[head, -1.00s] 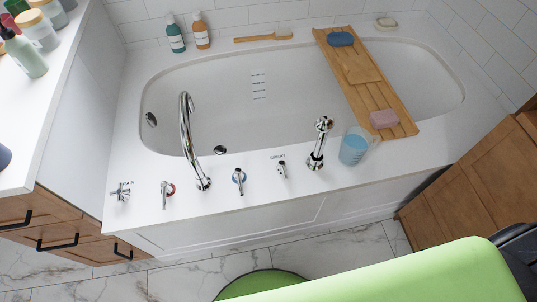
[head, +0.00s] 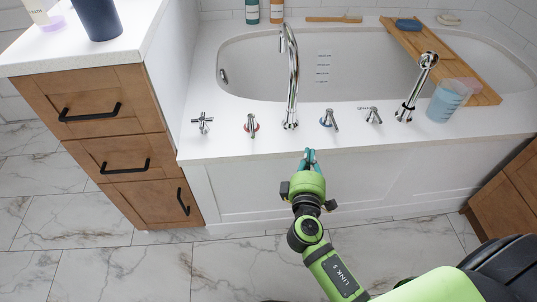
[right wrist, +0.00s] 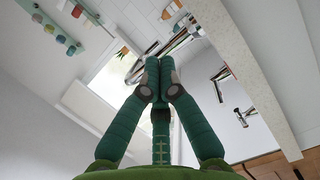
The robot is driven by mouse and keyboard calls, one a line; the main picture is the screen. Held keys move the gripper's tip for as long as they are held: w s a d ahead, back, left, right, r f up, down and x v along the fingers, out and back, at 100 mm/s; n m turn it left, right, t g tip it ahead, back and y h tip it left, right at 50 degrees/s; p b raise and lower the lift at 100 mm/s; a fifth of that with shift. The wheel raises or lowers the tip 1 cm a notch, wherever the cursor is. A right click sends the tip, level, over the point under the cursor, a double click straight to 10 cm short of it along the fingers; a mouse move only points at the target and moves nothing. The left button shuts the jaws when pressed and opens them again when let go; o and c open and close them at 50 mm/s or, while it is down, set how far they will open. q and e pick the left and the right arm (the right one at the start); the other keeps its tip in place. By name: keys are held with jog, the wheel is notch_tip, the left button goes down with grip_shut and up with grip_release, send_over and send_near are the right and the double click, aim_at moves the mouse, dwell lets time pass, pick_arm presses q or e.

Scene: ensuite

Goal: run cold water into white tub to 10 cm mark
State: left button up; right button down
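The white tub (head: 265,68) stands against the back wall, with short dark level marks (head: 322,67) on its inner wall. The tall chrome spout (head: 292,70) rises from the front rim; I see no stream from it. To its right is the blue-ringed handle (head: 328,119), and to its left the red-ringed handle (head: 251,124). My right gripper (head: 309,154) is in front of the tub's front panel, just below the rim edge, apart from the handles. In the right wrist view its green fingers (right wrist: 154,65) meet at the tips with nothing between them. My left gripper is out of view.
A cross handle (head: 202,122) is at the left of the rim; a spray handle (head: 373,115) and hand shower (head: 416,85) are at the right, near a blue jug (head: 447,101). A wooden tray (head: 425,48) spans the tub. A drawer cabinet (head: 115,150) stands at left.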

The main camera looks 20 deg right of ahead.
jog(key=x, duration=0.6)
jog(key=r+x, duration=0.1)
jog(key=x, duration=0.3)
jog(key=shift+d, duration=0.2)
jog(key=d, duration=0.2)
jog(key=d+f, duration=0.1)
jog(key=shift+s, duration=0.3)
jog(key=shift+s+d, duration=0.1)
jog(key=shift+d, duration=0.3)
jog(key=shift+s+d+n, duration=0.1)
jog(key=shift+d+n, duration=0.05)
jog(key=shift+n, duration=0.15)
jog(key=shift+t+y, duration=0.3)
jog(key=shift+s+d+y, duration=0.1)
jog(key=shift+d+y, duration=0.1)
jog(key=shift+y, duration=0.1)
jog(key=shift+n, duration=0.3)
